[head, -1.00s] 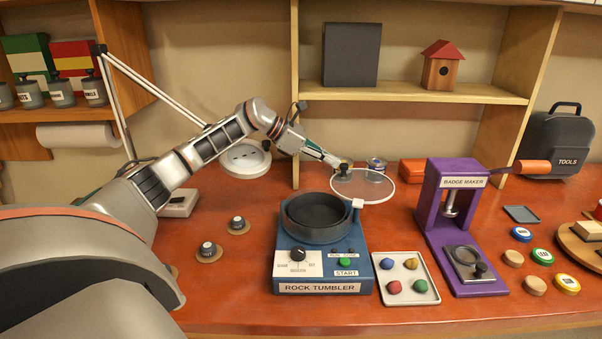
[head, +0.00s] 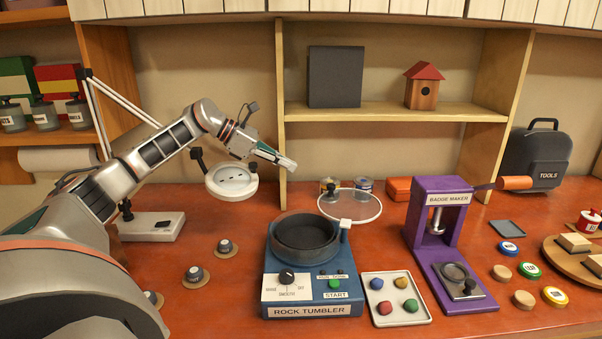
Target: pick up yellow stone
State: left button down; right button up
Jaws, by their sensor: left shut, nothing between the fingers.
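The yellow stone (head: 401,282) lies in the back right of a pale square tray (head: 429,319), with a blue stone (head: 377,283), a red stone (head: 385,308) and a green stone (head: 411,305). The tray is right of the blue rock tumbler (head: 312,311). My left gripper (head: 291,164) is shut and empty, in the air behind and above the tumbler, well away from the stones. My right gripper is not in view.
The tumbler's clear lid (head: 352,212) stands swung open behind its dark drum (head: 305,234). A purple badge maker (head: 440,215) stands right of the tray. Two small jars and a magnifier lamp (head: 232,181) are at the back. Bare red bench shows left of the tumbler.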

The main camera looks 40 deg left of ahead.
aim_at(401, 282)
jog(key=k+l, duration=0.35)
jog(key=l, duration=0.15)
jog(key=k+l, duration=0.4)
jog(key=l, duration=0.1)
